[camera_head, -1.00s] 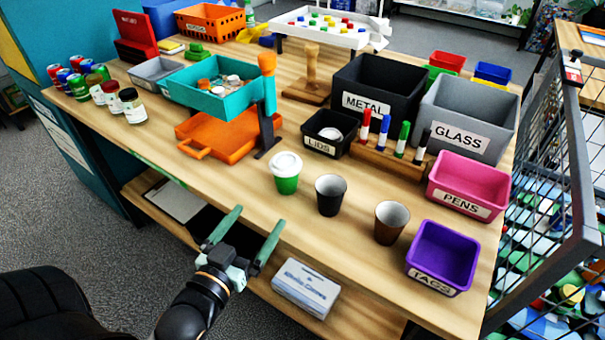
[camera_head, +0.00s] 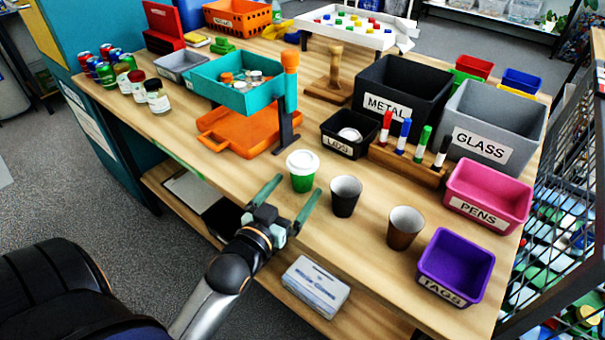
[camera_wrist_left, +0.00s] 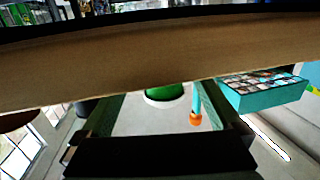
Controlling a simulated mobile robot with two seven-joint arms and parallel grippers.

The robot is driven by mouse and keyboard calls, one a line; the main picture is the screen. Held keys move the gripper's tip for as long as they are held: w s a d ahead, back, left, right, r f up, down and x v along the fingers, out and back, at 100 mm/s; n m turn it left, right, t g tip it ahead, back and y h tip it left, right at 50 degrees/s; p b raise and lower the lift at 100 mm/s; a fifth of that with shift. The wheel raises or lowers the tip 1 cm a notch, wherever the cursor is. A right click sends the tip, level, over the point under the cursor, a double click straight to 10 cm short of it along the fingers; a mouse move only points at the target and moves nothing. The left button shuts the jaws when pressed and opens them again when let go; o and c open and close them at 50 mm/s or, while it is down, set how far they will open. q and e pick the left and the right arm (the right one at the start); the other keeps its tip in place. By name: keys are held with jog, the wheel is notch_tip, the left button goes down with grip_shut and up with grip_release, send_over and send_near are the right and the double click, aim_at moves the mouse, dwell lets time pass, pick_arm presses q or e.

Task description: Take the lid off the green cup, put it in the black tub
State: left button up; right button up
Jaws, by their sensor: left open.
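The green cup (camera_head: 303,178) stands upright on the wooden table, with its white lid (camera_head: 302,158) on top. My left gripper (camera_head: 297,187) is open and empty at the table's front edge, its fingers pointing towards the cup. In the left wrist view the cup (camera_wrist_left: 164,91) shows upside down between the fingers, partly hidden by the table edge. The small black tub (camera_head: 349,149) labelled LIDS stands behind the cup, to its right. A white lid lies inside it. My right gripper is not in view.
A dark cup (camera_head: 345,198) and a brown cup (camera_head: 404,229) stand to the right of the green cup. Behind are a marker rack (camera_head: 405,166), a large black METAL bin (camera_head: 398,80) and an orange tray (camera_head: 212,141). The table's front strip near the cups is clear.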

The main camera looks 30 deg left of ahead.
aim_at(297, 182)
pick_arm(q)
jog(key=shift+w+a, duration=0.25)
jog(key=shift+w, duration=0.95)
jog(key=shift+w+a, duration=0.2)
jog(key=shift+w, duration=0.95)
jog(key=c, duration=1.4)
jog(key=shift+o, duration=0.2)
jog(key=shift+r, duration=0.2)
